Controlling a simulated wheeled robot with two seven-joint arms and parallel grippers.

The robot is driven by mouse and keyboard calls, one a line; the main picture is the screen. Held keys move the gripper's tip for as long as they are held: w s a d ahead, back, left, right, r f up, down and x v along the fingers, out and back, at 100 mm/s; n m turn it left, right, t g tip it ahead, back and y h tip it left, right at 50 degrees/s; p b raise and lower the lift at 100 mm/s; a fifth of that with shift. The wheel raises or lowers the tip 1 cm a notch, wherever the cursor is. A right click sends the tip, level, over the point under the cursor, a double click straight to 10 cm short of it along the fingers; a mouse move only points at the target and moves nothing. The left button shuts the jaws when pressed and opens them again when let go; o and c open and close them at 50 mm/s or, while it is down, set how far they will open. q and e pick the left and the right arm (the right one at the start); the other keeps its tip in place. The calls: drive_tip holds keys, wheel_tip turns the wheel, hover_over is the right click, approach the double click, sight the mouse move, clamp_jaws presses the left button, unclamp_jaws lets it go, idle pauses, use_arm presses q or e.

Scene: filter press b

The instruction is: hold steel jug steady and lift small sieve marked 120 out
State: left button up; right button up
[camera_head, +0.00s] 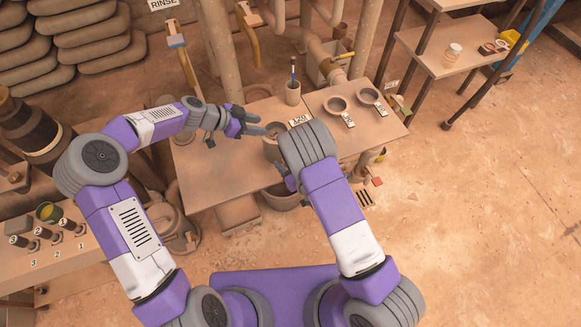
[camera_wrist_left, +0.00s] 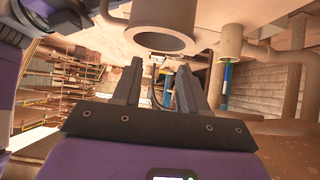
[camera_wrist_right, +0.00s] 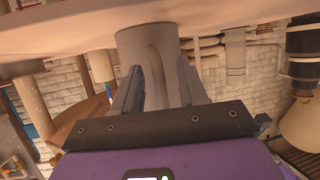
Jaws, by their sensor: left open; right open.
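The steel jug (camera_head: 270,152) stands on the bench, partly hidden behind my right wrist. A tag marked 120 (camera_head: 299,120) shows just beyond its rim; the small sieve it marks is mostly hidden at the jug's mouth. My left gripper (camera_head: 262,123) is open and empty, just above and left of the jug's mouth. In the left wrist view the jug's round mouth (camera_wrist_left: 150,42) lies beyond the fingers. My right gripper (camera_head: 284,172) is open, low at the jug's near side. In the right wrist view the jug's wall (camera_wrist_right: 148,50) shows between and beyond the fingers; contact is unclear.
Two more tagged sieves (camera_head: 337,104) (camera_head: 368,96) rest on the bench at the right. A cup (camera_head: 293,97) with a blue-handled tool stands behind the jug. Taps and pipes (camera_head: 248,38) rise at the back.

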clamp_jaws()
idle(0.3)
use_arm(q)
drive_tip(key=shift+o, duration=0.8)
drive_tip(key=shift+a, duration=0.1)
drive_tip(key=t+h, duration=0.2)
drive_tip(key=h, duration=0.1)
approach(272, 120)
drive_tip(key=shift+n, duration=0.4)
drive_tip(key=x, duration=0.8)
drive_tip(key=shift+s, duration=0.1)
